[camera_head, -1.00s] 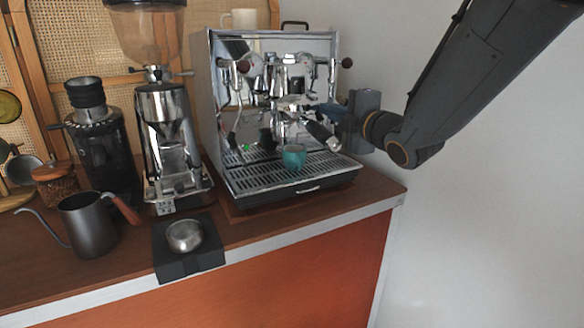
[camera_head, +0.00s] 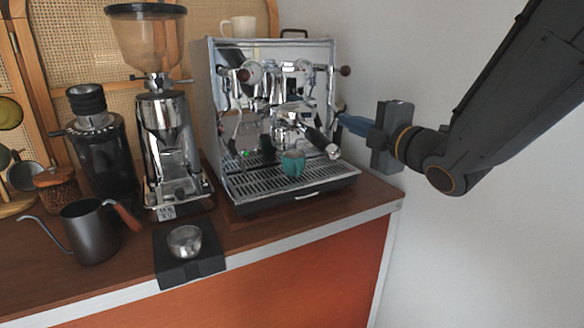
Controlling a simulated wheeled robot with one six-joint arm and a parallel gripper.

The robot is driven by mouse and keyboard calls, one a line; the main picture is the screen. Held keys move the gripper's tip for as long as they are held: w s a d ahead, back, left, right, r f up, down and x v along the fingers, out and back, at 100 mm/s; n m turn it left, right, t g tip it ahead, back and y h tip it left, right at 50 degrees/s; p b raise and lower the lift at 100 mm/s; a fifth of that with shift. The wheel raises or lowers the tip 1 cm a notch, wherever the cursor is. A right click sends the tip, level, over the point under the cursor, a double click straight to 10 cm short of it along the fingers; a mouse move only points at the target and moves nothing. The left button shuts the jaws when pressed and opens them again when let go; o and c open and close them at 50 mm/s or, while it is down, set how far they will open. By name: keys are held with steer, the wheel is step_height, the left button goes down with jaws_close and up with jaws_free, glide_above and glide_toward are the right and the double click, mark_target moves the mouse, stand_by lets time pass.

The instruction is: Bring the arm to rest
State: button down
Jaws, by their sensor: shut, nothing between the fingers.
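My gripper (camera_head: 342,116) is at the right of the view, beside the right side of the espresso machine (camera_head: 265,190). Its blue fingers are shut and empty and point left toward the machine. My dark arm comes in from the upper right. A portafilter with a black handle (camera_head: 319,141) sits in the machine's group head, to the left of the gripper and apart from it. A teal cup (camera_head: 292,164) stands on the drip tray below it.
A tall grinder (camera_head: 165,140) and a dark grinder (camera_head: 96,150) stand left of the machine. A gooseneck kettle (camera_head: 88,232) is at the front left. A metal cup (camera_head: 185,241) sits on a black mat (camera_head: 208,266) at the counter's front edge. White wall closes the right side.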

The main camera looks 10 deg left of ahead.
steer(key=s+d+f+m+g+h+p, duration=0.1)
steer(key=s+d+f+m+g+h, duration=0.2)
steer(key=d+f+m+h, duration=0.35)
steer(key=s+d+f+m+g+h, duration=0.3)
steer(key=d+f+m, duration=0.5)
steer(key=f, duration=0.4)
steer(key=s+f+m+g, duration=0.3)
steer(key=s+m+g, duration=0.1)
steer(key=s, duration=0.5)
steer(key=s+f+m+g, duration=0.4)
steer(key=s+m+g, duration=0.1)
steer(key=s, duration=0.5)
steer(key=shift+s+m+p, duration=0.2)
steer(key=shift+m+p, duration=0.25)
steer(key=shift+m, duration=0.3)
steer(key=shift+h, duration=0.25)
